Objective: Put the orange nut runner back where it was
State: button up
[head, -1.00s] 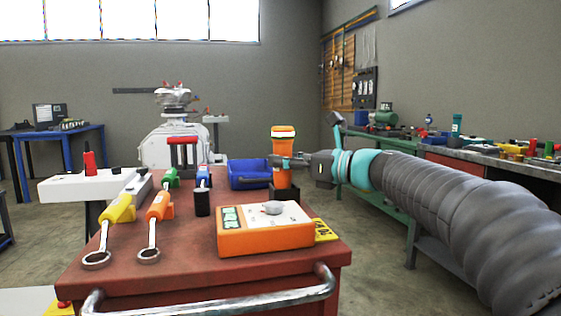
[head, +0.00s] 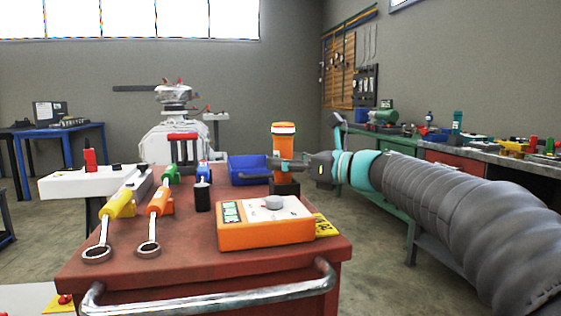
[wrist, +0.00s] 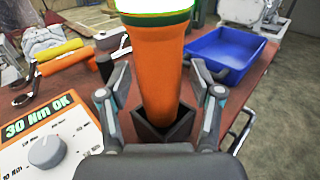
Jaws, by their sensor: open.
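The orange nut runner (head: 284,146) stands upright at the back right of the red cart top, with a green-and-white band near its top. Its lower end sits in a dark square holder (head: 285,187), which also shows in the wrist view (wrist: 178,132). My gripper (head: 273,168) reaches in from the right at the height of the tool's body. In the wrist view my gripper (wrist: 158,95) is open, with one finger on each side of the orange body (wrist: 160,75) and gaps visible between. The tool's top is cut off in the wrist view.
An orange torque tester (head: 265,232) reading "30 Nm OK" in the wrist view sits in front of the holder. A blue bin (head: 248,170) is just behind and left. Yellow (head: 118,204) and orange (head: 158,202) wrenches lie at the left. A metal handle (head: 215,300) fronts the cart.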

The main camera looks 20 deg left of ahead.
jog(key=shift+r+p, duration=0.35)
jog(key=shift+r, duration=0.25)
jog(key=v, duration=1.2)
